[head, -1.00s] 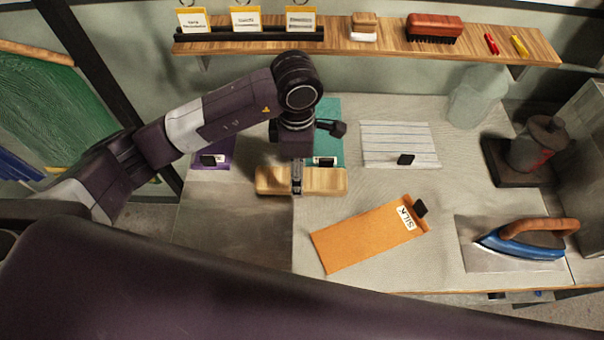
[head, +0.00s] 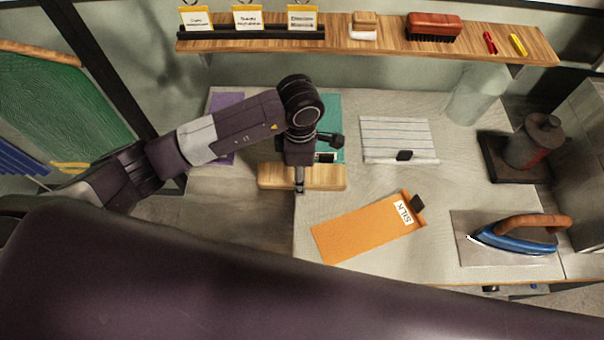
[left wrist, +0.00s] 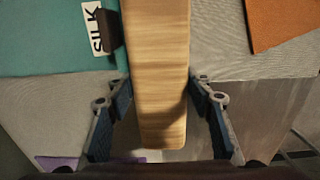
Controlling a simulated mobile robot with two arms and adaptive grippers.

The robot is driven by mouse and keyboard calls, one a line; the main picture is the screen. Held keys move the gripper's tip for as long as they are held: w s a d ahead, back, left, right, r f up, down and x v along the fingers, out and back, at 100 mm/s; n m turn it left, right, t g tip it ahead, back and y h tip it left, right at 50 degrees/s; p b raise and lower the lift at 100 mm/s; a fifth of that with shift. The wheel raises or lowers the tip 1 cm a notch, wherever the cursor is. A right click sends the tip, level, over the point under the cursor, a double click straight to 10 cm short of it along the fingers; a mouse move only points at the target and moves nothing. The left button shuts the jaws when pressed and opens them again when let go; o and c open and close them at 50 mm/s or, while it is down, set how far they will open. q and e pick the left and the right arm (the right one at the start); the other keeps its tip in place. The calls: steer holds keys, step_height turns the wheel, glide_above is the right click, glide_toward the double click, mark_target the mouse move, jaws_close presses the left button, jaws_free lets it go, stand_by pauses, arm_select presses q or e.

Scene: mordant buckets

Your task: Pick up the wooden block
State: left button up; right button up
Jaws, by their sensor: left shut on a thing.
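The wooden block (head: 325,178) is a long, pale, straight-grained piece. It lies crosswise in the head view, in front of the teal swatch. My left gripper (head: 299,186) is shut across its middle from above. In the left wrist view the block (left wrist: 160,70) runs lengthwise between the two dark fingers of the gripper (left wrist: 160,112), and its near end is in plain sight. The frames do not clearly show whether the block is clear of the table. My right gripper is not in view.
The teal swatch (head: 331,120) lies behind the block, with a striped swatch (head: 398,138) to its right. An orange swatch (head: 365,230) labelled SILK lies to the front right. A blue iron (head: 515,241) stands at far right. A shelf (head: 385,38) runs along the back.

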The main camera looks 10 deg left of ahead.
arm_select(q)
steer(key=c, duration=0.4)
steer(key=shift+w+r, duration=0.1)
